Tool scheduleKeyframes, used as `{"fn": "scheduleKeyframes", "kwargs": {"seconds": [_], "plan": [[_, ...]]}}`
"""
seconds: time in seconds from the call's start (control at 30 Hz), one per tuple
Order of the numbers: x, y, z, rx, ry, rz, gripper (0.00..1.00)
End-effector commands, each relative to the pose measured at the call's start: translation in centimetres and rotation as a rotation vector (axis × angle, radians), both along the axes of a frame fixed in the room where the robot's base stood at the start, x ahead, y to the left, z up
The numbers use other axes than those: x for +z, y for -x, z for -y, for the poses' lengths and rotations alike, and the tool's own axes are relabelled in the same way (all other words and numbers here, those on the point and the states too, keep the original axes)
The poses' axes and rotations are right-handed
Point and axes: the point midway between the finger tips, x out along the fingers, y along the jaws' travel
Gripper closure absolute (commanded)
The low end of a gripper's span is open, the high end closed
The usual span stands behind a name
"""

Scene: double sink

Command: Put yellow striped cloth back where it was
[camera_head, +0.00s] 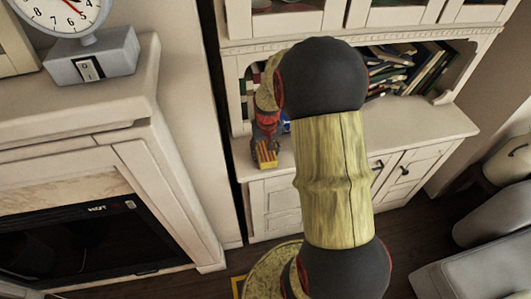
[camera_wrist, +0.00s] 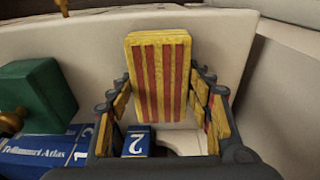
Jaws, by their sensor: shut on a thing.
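The yellow striped cloth (camera_wrist: 158,72) has red stripes and looks like a flat, folded, block-like piece. In the wrist view it stands upright between the two fingers of my gripper (camera_wrist: 166,90), which are shut on it. Its lower end is out of clear sight. In the head view my gripper (camera_head: 266,150) is small, pointing down in front of the white cabinet's counter, with a yellow-and-red patch of the cloth (camera_head: 268,162) at its tip. My arm covers much of that view.
A blue atlas (camera_wrist: 45,152), a green box-like object (camera_wrist: 38,95) and a blue numbered book (camera_wrist: 137,141) lie close to the gripper. Leaning books (camera_head: 410,68) fill the shelf at the right. The white cabinet's counter (camera_head: 415,120) is clear there. A clock on a scale-like base (camera_head: 92,55) stands at left.

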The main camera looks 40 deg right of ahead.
Motion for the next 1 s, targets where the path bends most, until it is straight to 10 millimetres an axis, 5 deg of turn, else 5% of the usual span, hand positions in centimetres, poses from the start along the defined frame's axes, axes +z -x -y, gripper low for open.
{"fn": "scheduleKeyframes", "kwargs": {"seconds": [0.3, 0.33, 0.63, 1.0], "plan": [[-0.21, -0.03, 0.02, 0.000, 0.001, 0.001, 0.77], [-0.18, -0.04, 0.02, 0.000, 0.001, 0.002, 0.48], [-0.13, -0.03, 0.02, 0.000, 0.001, 0.001, 0.31], [0.31, -0.05, 0.03, 0.000, 0.001, 0.002, 0.31]]}}
